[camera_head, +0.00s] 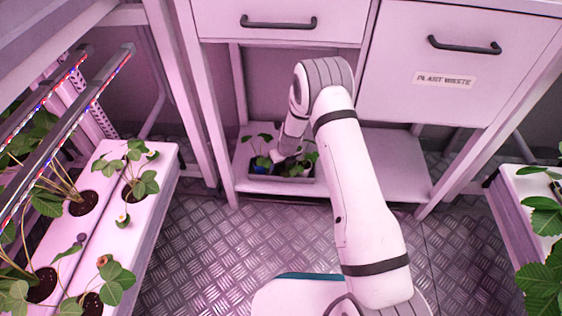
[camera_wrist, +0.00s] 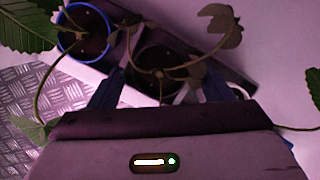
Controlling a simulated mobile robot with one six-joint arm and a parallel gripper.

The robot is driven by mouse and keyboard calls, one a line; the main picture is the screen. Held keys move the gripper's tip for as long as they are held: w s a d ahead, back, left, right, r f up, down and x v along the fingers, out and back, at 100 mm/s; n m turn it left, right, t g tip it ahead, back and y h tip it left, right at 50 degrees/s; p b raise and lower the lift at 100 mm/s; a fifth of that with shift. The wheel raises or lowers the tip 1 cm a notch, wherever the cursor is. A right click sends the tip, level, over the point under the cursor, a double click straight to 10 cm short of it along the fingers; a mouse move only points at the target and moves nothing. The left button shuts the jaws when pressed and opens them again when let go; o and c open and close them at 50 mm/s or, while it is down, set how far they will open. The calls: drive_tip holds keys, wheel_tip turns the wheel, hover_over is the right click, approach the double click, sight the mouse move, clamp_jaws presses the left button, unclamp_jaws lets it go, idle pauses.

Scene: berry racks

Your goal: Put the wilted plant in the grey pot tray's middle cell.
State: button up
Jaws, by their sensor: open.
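The grey pot tray (camera_head: 290,187) stands on the low shelf under the drawers. A blue pot (camera_wrist: 85,32) with a green-leaved plant is at its left end; the pot also shows in the head view (camera_head: 260,166). In the wrist view, a dark pot (camera_wrist: 162,68) with the wilted plant (camera_wrist: 221,24), its leaves brownish and drooping, is between my fingers. It appears to stand in the tray's middle. My gripper (camera_wrist: 163,90) is open around this pot, a finger on each side. My wrist hides part of the tray in the head view, and the pot's base is hidden.
Leaves of neighbouring plants reach close to my gripper. A drawer (camera_head: 280,22) and a cabinet front labelled "PLANT WASTE" (camera_head: 443,79) hang above the shelf. The shelf (camera_head: 385,165) is bare on the right. Planted racks stand left (camera_head: 150,205) and right (camera_head: 507,215).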

drive_tip(key=shift+r, duration=0.1)
drive_tip(key=p+v, duration=0.5)
drive_tip(key=v, duration=0.7)
drive_tip(key=shift+r+p, duration=0.2)
drive_tip(key=shift+p, duration=0.1)
drive_tip(key=s+d+r+n, duration=0.45)
drive_tip(key=r+n, duration=0.25)
drive_tip(key=r, duration=0.3)
drive_tip(key=s+d+r+n, duration=0.3)
drive_tip(key=s+r+n, duration=0.25)
drive_tip(key=r, duration=0.45)
drive_tip(key=s+d+r+n, duration=0.2)
drive_tip(key=s+r+n, duration=0.1)
drive_tip(key=s+n, duration=0.2)
drive_tip(key=s+d+r+n+g+h, duration=0.1)
drive_tip(key=s+d+r+n, duration=0.2)
drive_tip(key=s+n, duration=0.3)
drive_tip(key=s+d+r+n, duration=0.3)
drive_tip(key=s+r+n, duration=0.2)
drive_tip(key=s, duration=0.5)
drive_tip(key=shift+s+d+n+g+h, duration=0.25)
drive_tip(key=shift+n+g+h, duration=0.05)
drive_tip(key=shift+n, duration=0.35)
